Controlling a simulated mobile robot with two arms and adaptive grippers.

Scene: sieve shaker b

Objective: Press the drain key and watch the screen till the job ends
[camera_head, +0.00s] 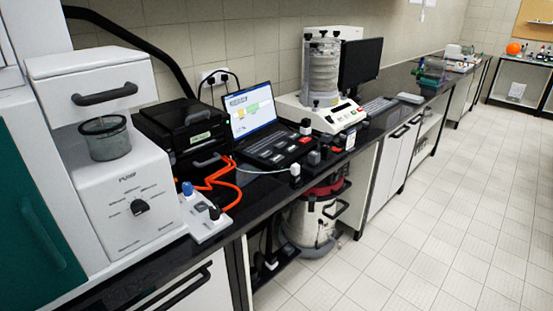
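An open laptop (250,113) stands on the dark bench, its lit screen showing a window with yellow and green patches. The screen text is too small to read. No key's label is legible, so I cannot tell which one is the drain key. A white machine marked "PUMP" (128,178), with a black dial and a grey cup, stands at the left. Neither of my grippers is in view.
A sieve stack (321,70) stands on a white shaker base (322,114), with a dark monitor (360,62) behind. A black case (180,128), orange cable (214,182) and small knob box (205,216) crowd the bench. A drum (312,222) stands below. The tiled floor (440,230) is clear.

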